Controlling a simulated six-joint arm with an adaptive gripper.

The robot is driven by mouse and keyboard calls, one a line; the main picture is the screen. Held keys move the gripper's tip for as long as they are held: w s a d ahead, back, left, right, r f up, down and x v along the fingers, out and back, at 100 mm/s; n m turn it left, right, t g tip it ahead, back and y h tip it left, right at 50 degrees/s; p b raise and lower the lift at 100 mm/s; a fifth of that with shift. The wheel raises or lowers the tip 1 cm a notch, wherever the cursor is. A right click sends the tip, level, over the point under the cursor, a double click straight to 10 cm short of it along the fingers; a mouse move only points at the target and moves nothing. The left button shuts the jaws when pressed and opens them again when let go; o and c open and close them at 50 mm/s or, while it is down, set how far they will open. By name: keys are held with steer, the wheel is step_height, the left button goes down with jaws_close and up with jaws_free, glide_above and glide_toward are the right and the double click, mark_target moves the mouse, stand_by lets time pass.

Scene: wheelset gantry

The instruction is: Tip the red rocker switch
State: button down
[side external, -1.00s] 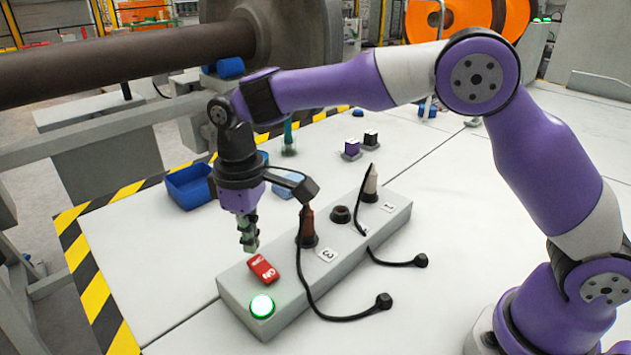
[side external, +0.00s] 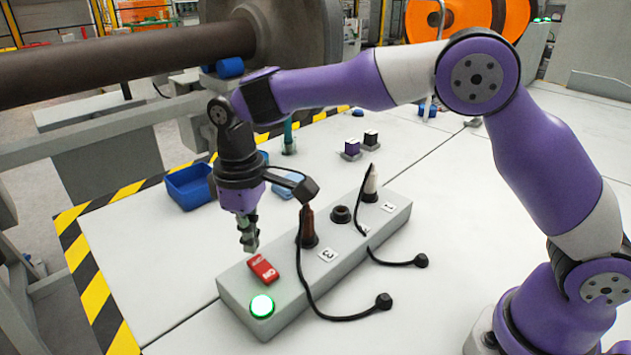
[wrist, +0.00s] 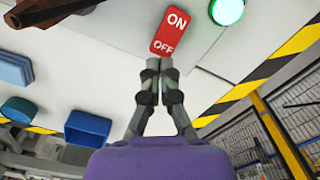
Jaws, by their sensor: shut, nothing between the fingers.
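The red rocker switch (side external: 263,269) sits on top of the grey box (side external: 330,262), near its front left end. In the wrist view the switch (wrist: 170,32) shows white ON and OFF lettering, with OFF nearer my fingertips. A lit green round lamp (side external: 262,306) is beside the switch; it also shows in the wrist view (wrist: 227,10). My gripper (side external: 251,250) is shut and empty, pointing down just above the OFF end of the switch. In the wrist view its fingertips (wrist: 160,64) appear close to the switch's edge. I cannot tell whether they touch it.
Connectors with black cables (side external: 308,235) stand on the box to the right of my gripper. A blue bin (side external: 188,187) is behind to the left. Black-and-yellow tape (side external: 95,295) marks the table edge. Two small blocks (side external: 352,148) stand farther back.

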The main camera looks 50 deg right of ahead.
mark_target(254, 257)
steer(key=shift+f, duration=1.2)
stand_by(0.7)
steer(key=shift+r, duration=3.55)
steer(key=s+d+r+m+t, duration=0.3)
steer(key=s+d+r, duration=0.4)
steer(key=d, duration=0.3)
steer(key=s+d+f+m+t, duration=0.2)
steer(key=s+d, duration=0.4)
steer(key=s, duration=0.3)
steer(key=shift+s+f+m+t, duration=0.3)
steer(key=shift+s+f+m, duration=0.1)
steer(key=shift+f+m, duration=0.15)
